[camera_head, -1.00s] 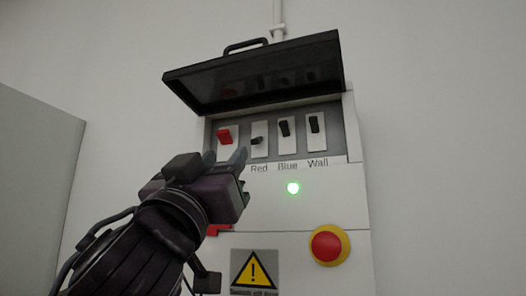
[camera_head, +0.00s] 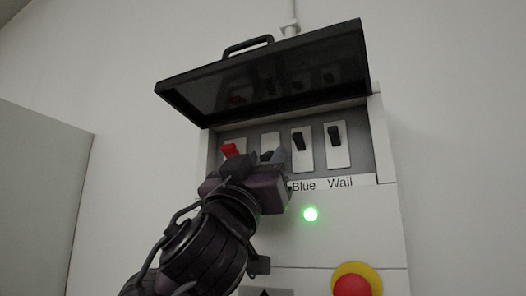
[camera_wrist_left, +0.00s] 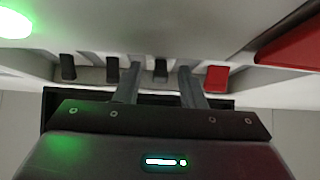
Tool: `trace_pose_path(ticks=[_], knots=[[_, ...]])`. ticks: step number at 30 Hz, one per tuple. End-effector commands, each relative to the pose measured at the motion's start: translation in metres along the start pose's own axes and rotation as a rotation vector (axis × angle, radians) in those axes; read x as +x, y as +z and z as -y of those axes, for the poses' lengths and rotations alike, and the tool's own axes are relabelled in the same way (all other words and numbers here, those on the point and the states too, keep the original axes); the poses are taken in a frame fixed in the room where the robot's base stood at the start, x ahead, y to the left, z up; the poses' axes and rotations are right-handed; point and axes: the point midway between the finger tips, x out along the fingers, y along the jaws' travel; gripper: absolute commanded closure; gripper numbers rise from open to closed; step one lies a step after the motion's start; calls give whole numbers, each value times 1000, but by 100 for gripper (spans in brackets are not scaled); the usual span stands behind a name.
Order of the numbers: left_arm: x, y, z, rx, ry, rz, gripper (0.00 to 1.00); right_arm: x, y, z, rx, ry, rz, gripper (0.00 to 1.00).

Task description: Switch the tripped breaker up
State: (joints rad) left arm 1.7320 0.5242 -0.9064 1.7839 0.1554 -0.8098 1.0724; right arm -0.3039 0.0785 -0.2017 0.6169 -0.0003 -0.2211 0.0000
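The black switch marked Red (camera_head: 267,156) sits second from the left in the breaker row, its lever lower than the Blue switch (camera_head: 299,141) and the Wall switch (camera_head: 334,135), which point up. My left gripper (camera_head: 266,161) is in front of it and hides its label. In the left wrist view the picture is turned over, and the gripper's two fingers (camera_wrist_left: 157,80) stand apart on either side of the Red switch (camera_wrist_left: 160,68), with gaps visible. Whether they touch the panel I cannot tell. My right gripper is not in view.
A red switch (camera_head: 229,150) is at the row's left end. The raised black cover (camera_head: 265,75) hangs over the row. A green light (camera_head: 310,214) glows below. A red emergency button (camera_head: 352,284) is at lower right. A grey panel (camera_head: 40,200) stands at left.

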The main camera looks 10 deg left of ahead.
Motion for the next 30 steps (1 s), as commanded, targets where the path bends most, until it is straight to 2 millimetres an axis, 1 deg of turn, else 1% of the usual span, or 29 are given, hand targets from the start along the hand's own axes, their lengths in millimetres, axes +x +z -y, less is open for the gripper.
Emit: trace_pose_path(ticks=[1,3,6,8,12,15,23,26,30], knots=[[1,0,0,0,0,-1,64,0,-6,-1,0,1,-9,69],[0,0,0,-1,0,-1,64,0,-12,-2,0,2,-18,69],[0,0,0,0,0,-1,64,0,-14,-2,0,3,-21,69],[0,0,0,0,0,-1,70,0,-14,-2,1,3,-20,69],[0,0,0,0,0,0,88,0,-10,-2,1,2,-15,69],[0,0,0,0,0,0,100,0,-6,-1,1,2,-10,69],[1,0,0,-2,-1,11,100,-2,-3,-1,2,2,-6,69],[2,-1,0,-4,-1,29,100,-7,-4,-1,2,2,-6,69],[4,-4,0,-7,1,76,100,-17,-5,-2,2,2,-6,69]])
